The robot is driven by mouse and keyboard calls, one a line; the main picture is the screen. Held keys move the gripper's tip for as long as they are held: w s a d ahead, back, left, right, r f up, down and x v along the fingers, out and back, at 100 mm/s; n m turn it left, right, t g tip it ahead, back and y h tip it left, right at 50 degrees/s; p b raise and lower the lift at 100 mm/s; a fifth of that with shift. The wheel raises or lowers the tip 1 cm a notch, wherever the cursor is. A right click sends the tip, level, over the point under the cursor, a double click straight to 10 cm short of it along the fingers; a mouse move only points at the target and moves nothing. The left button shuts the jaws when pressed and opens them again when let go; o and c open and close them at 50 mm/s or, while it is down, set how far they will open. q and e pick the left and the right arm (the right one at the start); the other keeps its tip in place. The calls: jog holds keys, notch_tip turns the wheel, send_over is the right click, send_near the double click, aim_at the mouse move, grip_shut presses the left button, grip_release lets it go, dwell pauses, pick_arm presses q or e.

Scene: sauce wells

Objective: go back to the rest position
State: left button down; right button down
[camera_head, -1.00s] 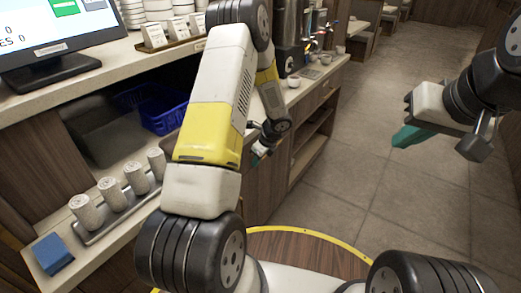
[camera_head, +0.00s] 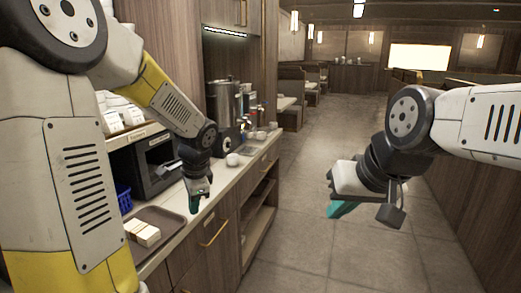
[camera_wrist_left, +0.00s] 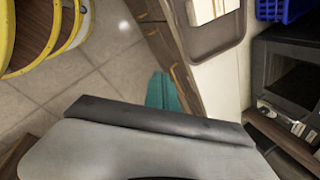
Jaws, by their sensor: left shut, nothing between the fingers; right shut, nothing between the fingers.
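My left gripper (camera_head: 196,203) shows in the head view with its teal fingers pointing down. My right gripper (camera_head: 341,209) is at the right in the head view, over open floor. Its teal fingers are shut and empty, pointing down and left.
The counter (camera_head: 222,178) runs along the left. On it are a brown tray (camera_head: 172,222) with pale packets (camera_head: 142,233), cups (camera_head: 232,160) and a metal drinks machine (camera_head: 222,104). A blue basket (camera_head: 124,197) is partly hidden behind my left arm. The aisle floor (camera_head: 300,215) is clear.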

pick_arm(q)
jog(key=s+d+r+n+t+h, duration=0.1)
jog(key=s+d+r+n+h, duration=0.1)
jog(key=s+r+n, duration=0.3)
jog(key=s+d+r+n+t+h, duration=0.2)
jog(key=s+r+n, duration=0.4)
jog(key=s, duration=0.7)
jog(key=shift+d+r, duration=0.35)
jog(key=shift+d, duration=0.2)
